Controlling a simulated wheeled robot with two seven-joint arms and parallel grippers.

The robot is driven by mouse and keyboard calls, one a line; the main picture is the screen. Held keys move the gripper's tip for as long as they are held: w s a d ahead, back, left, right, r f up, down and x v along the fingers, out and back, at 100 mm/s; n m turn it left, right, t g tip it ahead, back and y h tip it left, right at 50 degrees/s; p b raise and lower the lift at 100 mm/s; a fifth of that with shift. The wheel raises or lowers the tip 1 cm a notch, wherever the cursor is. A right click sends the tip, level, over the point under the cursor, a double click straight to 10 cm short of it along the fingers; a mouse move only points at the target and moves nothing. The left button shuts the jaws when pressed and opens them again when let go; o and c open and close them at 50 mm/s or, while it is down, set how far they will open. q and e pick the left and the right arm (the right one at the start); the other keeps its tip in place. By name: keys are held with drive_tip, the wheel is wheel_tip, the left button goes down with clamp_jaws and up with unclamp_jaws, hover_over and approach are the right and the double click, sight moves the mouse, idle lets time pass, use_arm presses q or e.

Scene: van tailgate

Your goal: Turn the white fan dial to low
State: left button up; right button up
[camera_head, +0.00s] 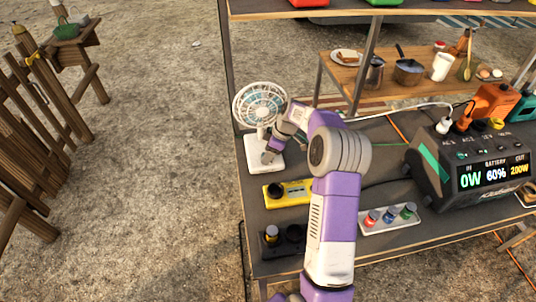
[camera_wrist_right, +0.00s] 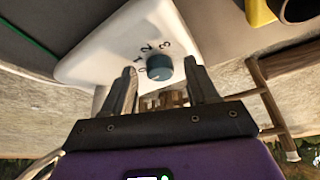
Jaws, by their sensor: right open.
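The white fan (camera_head: 260,105) stands upright at the left end of the dark table, its white base (camera_head: 258,162) flat on the top. I cannot tell which mark the dial points to. My right gripper (camera_head: 270,155) is at the fan's base and hides part of it. In the wrist view, its open fingers (camera_wrist_right: 163,73) are on either side of the dial, with gaps visible. My left gripper is not in view.
A yellow device (camera_head: 287,194) lies just in front of the fan. A power station (camera_head: 470,165) with a lit display stands at the right. A white tray (camera_head: 390,222) holds several small colored containers. A shelf post (camera_head: 228,60) rises behind the fan.

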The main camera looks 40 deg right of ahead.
drive_tip(key=shift+w+f, duration=0.1)
drive_tip(key=c, duration=1)
drive_tip(key=shift+c, duration=0.2)
drive_tip(key=shift+a+m, duration=0.1)
drive_tip(key=shift+m, duration=0.3)
drive_tip(key=shift+a+m+t+h, duration=0.1)
drive_tip(key=shift+m+t+h, duration=0.25)
drive_tip(key=shift+m, duration=0.65)
drive_tip(key=shift+a+m+h, duration=0.1)
drive_tip(key=shift+m+h, duration=0.25)
drive_tip(key=shift+m, duration=0.45)
drive_tip(key=m+h+p, duration=0.1)
drive_tip(key=m+p, duration=0.1)
drive_tip(key=m, duration=0.1)
drive_tip(key=shift+a, duration=0.15)
drive_tip(key=shift+m+h+p, duration=0.5)
drive_tip(key=shift+m+p, duration=0.3)
drive_tip(key=shift+m, duration=0.2)
